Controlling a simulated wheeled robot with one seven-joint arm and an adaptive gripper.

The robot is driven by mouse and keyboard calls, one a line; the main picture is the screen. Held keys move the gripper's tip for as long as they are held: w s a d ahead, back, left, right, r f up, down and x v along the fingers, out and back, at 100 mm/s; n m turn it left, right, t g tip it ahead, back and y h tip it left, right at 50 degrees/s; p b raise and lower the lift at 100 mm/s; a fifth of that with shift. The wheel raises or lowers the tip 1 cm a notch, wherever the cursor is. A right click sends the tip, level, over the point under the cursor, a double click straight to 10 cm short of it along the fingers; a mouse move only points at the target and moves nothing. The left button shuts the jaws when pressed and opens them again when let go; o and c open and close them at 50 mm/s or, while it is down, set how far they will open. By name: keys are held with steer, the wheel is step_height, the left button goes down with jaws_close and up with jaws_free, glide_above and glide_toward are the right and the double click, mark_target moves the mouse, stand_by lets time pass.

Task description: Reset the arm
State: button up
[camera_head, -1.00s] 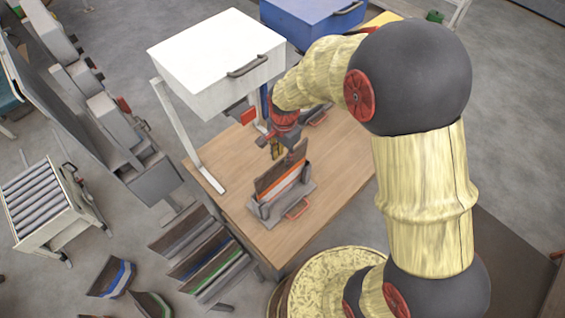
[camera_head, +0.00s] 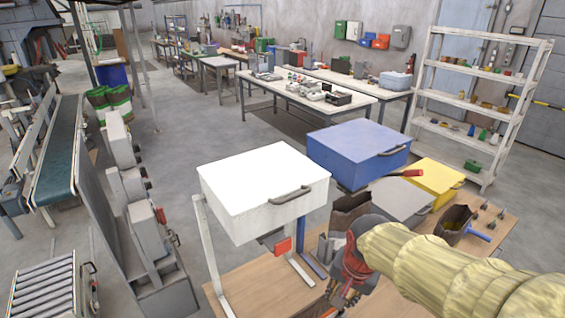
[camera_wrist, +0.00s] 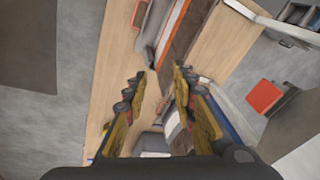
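My gripper (camera_head: 342,298) shows at the lower middle of the head view, at the end of my pale yellow arm. It hangs over the wooden table (camera_head: 262,288), right of the white box's stand. In the wrist view the two fingers of my gripper (camera_wrist: 164,80) are apart with nothing held between them. A holder with brown and orange-edged sheets (camera_wrist: 175,28) lies beyond the fingertips in that view, apart from them.
A white box (camera_head: 262,185) on legs stands left of my arm. A blue box (camera_head: 355,155), a yellow box (camera_head: 432,180) and a brown container with a blue handle (camera_head: 455,222) are behind and right. A conveyor (camera_head: 62,150) is at far left.

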steer(key=s+d+n+t+b, duration=0.1)
steer(key=s+d+n+b, duration=0.1)
steer(key=s, duration=0.5)
steer(key=s+d+n+t+b, duration=0.2)
steer(key=s+n+b, duration=0.2)
steer(key=s+b, duration=0.2)
steer(key=shift+s+d+r, duration=0.35)
steer(key=shift+d+r, duration=0.05)
steer(key=shift+r, duration=0.05)
